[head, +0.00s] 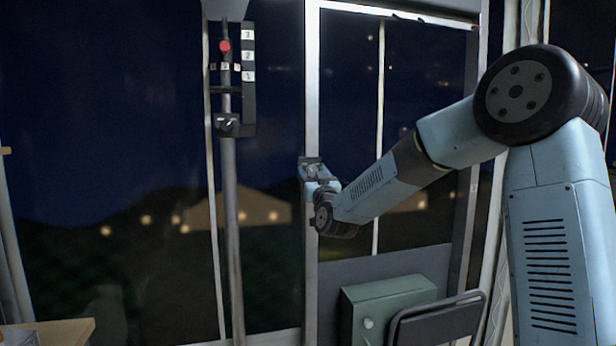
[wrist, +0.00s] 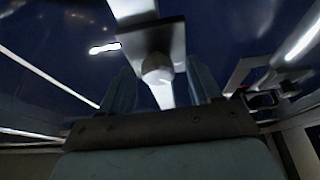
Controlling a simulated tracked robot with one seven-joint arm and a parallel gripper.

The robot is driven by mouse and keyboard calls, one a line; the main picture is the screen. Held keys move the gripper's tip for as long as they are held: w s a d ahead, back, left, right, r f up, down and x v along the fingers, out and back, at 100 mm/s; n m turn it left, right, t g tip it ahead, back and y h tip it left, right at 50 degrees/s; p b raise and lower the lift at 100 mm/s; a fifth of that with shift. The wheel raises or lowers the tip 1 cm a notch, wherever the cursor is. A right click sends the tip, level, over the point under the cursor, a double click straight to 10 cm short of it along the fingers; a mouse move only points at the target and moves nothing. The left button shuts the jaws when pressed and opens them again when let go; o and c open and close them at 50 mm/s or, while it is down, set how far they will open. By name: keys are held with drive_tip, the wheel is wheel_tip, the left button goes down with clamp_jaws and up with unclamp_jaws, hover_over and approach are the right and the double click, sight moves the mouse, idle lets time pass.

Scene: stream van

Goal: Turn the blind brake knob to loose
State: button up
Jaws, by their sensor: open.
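A round grey knob (wrist: 158,68) on a dark plate shows between the fingers of my gripper (wrist: 160,84) in the wrist view. The fingers stand apart on either side of it, and I cannot tell whether they touch it. In the head view my gripper (head: 311,172) is at a small plate on the pale upright post (head: 312,90), and the knob is hard to make out there. A dark knob (head: 228,125) sits on the pole to the left. I see no readable label naming either one as the blind brake knob.
The pole (head: 231,210) carries a red ball (head: 224,46) beside a strip of number labels (head: 248,55). A green box (head: 385,308) and a dark folding chair (head: 440,320) stand low beneath my arm. A wooden surface (head: 55,331) is at the lower left.

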drive_tip(key=v, duration=1.3)
drive_tip(key=shift+s+f, duration=0.25)
drive_tip(key=shift+s, duration=0.05)
drive_tip(key=shift+d, duration=0.1)
drive_tip(key=s+d+f+m+g+h, duration=0.1)
drive_tip(key=s+d+g, duration=0.4)
drive_tip(key=s, duration=0.6)
drive_tip(key=s+d+f+m+g+h, duration=0.1)
drive_tip(key=s+d+f+g+h, duration=0.2)
drive_tip(key=s+d+g, duration=0.2)
drive_tip(key=s+d+f+m+g+h, duration=0.1)
drive_tip(key=s+d+g, duration=0.5)
drive_tip(key=s, duration=1)
drive_tip(key=d+f+h, duration=0.1)
drive_tip(key=d, duration=0.2)
drive_tip(key=shift+s+d+f, duration=0.2)
drive_tip(key=shift+s+f, duration=0.05)
drive_tip(key=shift+s, duration=0.15)
drive_tip(key=shift+c, duration=0.3)
